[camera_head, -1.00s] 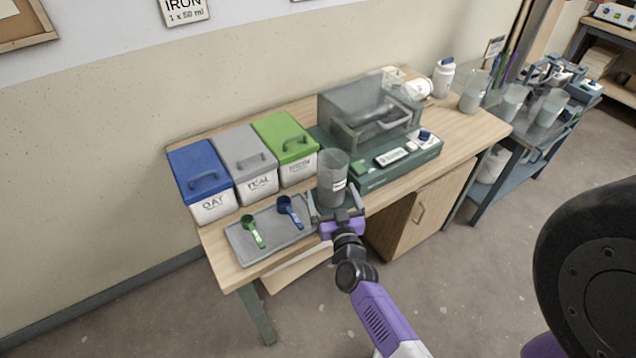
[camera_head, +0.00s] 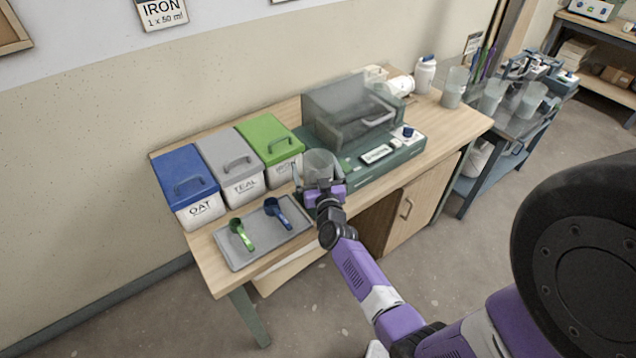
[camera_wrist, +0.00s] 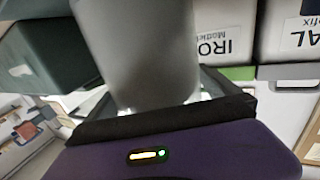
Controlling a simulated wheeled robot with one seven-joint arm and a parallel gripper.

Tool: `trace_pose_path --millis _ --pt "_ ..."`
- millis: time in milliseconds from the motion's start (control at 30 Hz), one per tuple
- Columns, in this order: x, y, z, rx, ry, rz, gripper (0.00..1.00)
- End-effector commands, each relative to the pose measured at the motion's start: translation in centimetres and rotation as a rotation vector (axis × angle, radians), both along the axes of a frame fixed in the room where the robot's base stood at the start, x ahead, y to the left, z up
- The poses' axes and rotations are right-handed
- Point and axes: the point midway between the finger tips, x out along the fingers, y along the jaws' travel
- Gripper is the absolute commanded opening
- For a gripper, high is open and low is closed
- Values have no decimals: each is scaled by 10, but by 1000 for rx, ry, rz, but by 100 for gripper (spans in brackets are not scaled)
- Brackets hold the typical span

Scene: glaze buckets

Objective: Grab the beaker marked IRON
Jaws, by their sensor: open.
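A clear grey beaker (camera_head: 320,164) stands upright on the table, at the front left corner of the green device. My gripper (camera_head: 322,186) is right at it from the front and hides its lower part. In the wrist view the beaker (camera_wrist: 140,55) fills the middle, between the open fingers (camera_wrist: 160,110). I cannot tell whether the fingers touch it. No label on this beaker can be read now. The white bin with the green lid (camera_head: 268,138) behind it is marked IRON, and its label also shows in the wrist view (camera_wrist: 215,45).
Grey-lidded TEAL (camera_head: 228,160) and blue-lidded OAT (camera_head: 184,178) bins stand to the left. A grey tray (camera_head: 232,262) holds a green and a blue scoop. The green device (camera_head: 405,150) stands close on the right. More beakers (camera_head: 492,97) stand far right, by the cart.

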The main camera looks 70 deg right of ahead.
Motion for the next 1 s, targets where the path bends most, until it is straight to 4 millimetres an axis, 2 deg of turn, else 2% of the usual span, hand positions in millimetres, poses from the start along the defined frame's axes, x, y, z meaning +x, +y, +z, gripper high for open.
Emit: trace_pose_path --millis 100,133,600,1000 --pt "0 0 0 1 1 0 100" --pt "0 0 0 1 1 0 96" --pt "0 1 0 1 0 0 4" --pt "0 -1 4 -2 -3 0 2"
